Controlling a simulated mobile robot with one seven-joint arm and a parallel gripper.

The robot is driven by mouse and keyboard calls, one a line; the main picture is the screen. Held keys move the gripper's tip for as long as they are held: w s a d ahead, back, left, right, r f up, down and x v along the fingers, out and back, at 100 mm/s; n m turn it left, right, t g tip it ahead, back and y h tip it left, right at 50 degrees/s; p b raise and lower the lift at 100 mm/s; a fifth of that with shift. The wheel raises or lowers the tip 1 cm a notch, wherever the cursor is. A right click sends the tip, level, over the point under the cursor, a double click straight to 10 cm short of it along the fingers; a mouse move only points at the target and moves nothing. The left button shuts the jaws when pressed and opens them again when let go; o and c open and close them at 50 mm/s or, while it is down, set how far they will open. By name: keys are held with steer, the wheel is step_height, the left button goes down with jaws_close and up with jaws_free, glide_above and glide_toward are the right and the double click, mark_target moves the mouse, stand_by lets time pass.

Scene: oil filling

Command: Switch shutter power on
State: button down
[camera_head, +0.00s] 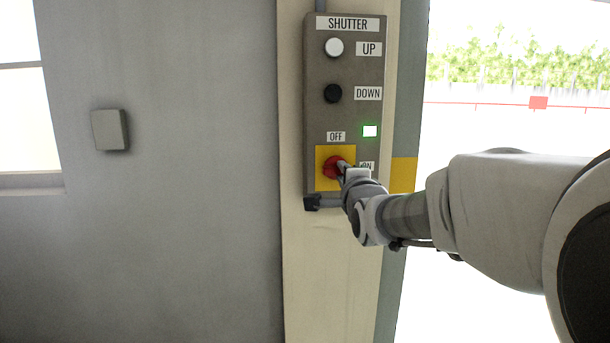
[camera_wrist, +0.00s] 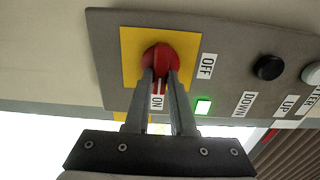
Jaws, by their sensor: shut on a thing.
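The grey shutter panel (camera_head: 345,110) is fixed on a cream post. Its red rotary power switch (camera_head: 332,167) sits on a yellow plate at the bottom, between the OFF and ON labels. In the wrist view the red switch (camera_wrist: 165,60) has its handle between my fingers, pointing toward the ON label (camera_wrist: 157,102). My gripper (camera_wrist: 163,80) is shut on the handle; in the head view my gripper (camera_head: 343,168) reaches it from the lower right and partly covers the ON label. A green lamp (camera_head: 370,131) on the panel is lit, and the lamp also glows in the wrist view (camera_wrist: 203,107).
A white UP button (camera_head: 334,47) and a black DOWN button (camera_head: 332,93) sit above the switch. A grey wall box (camera_head: 110,130) is on the wall to the left. A bright opening with a red barrier line (camera_head: 480,104) lies to the right.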

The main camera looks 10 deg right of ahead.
stand_by(0.3)
steer(key=c, duration=0.8)
jaws_free()
steer(key=shift+o, duration=0.2)
steer(key=s+p, duration=0.2)
steer(key=s, duration=1.5)
steer(key=shift+s+p, duration=0.2)
steer(key=shift+p, duration=0.15)
